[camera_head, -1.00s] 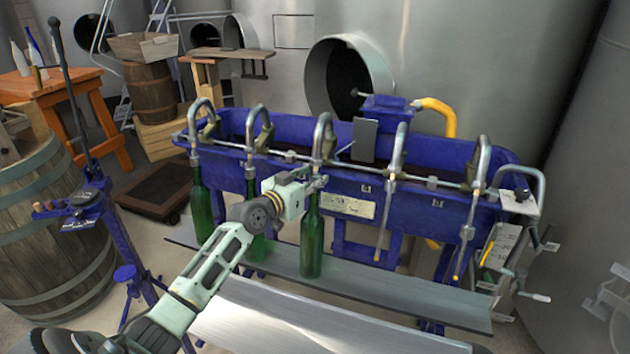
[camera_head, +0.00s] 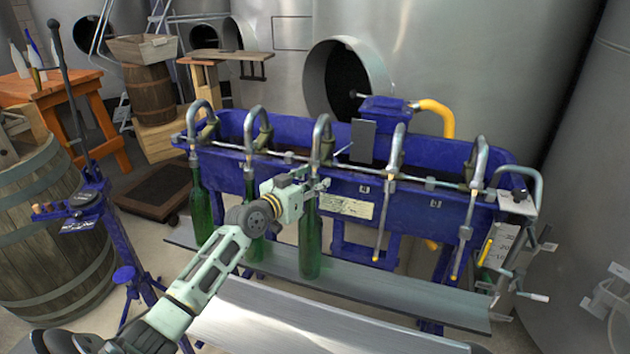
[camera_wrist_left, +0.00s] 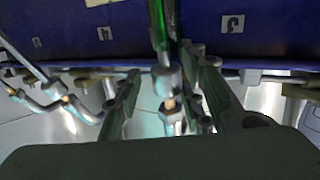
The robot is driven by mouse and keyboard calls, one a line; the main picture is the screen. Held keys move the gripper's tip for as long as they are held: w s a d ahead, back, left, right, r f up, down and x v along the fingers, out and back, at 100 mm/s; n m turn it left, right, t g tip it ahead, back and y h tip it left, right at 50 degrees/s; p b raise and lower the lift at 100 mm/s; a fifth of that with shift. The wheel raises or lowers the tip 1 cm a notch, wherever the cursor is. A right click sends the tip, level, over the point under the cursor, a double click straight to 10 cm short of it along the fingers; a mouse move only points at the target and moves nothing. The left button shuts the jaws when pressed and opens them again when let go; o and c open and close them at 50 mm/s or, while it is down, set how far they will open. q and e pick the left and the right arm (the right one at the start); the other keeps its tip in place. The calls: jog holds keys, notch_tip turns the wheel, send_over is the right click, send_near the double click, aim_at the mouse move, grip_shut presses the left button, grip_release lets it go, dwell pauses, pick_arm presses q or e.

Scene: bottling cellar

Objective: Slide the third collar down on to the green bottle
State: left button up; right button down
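The green bottle under the third spout (camera_head: 322,135) from the left stands upright on the grey shelf (camera_head: 400,300); its body (camera_head: 311,240) shows below my left gripper (camera_head: 321,185). In the left wrist view, which is upside down, the bottle's neck (camera_wrist_left: 158,28) meets a grey metal collar (camera_wrist_left: 168,82). A short copper-coloured tube and a metal nut (camera_wrist_left: 173,120) show beyond the collar. My left gripper's fingers (camera_wrist_left: 160,72) stand apart on either side of the collar, with a clear gap on the left side. Contact on the right is unclear. My right gripper is out of view.
Two more green bottles stand left under the first (camera_head: 200,205) and second spouts; my arm partly covers the second. The fourth and fifth spouts (camera_head: 480,165) have no bottles. The blue trough (camera_head: 400,185) lies close behind the gripper. A blue corker (camera_head: 115,235) stands left.

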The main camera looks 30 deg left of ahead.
pick_arm(q)
jog(key=s+f+p, duration=0.1)
jog(key=s+f, duration=0.1)
jog(key=f, duration=0.1)
jog(key=shift+s+g, duration=0.25)
jog(key=shift+g, duration=0.15)
jog(key=shift+a+r+p+v, duration=0.15)
jog(key=shift+p+v, duration=0.15)
jog(key=shift+v, duration=0.6)
jog(key=shift+a+p+v, duration=0.1)
jog(key=shift+p+v, duration=0.2)
jog(key=shift+v, duration=0.55)
jog(key=shift+a+r+p+v, duration=0.15)
jog(key=shift+p+v, duration=0.15)
jog(key=shift+v, duration=0.6)
jog(key=shift+w, duration=0.15)
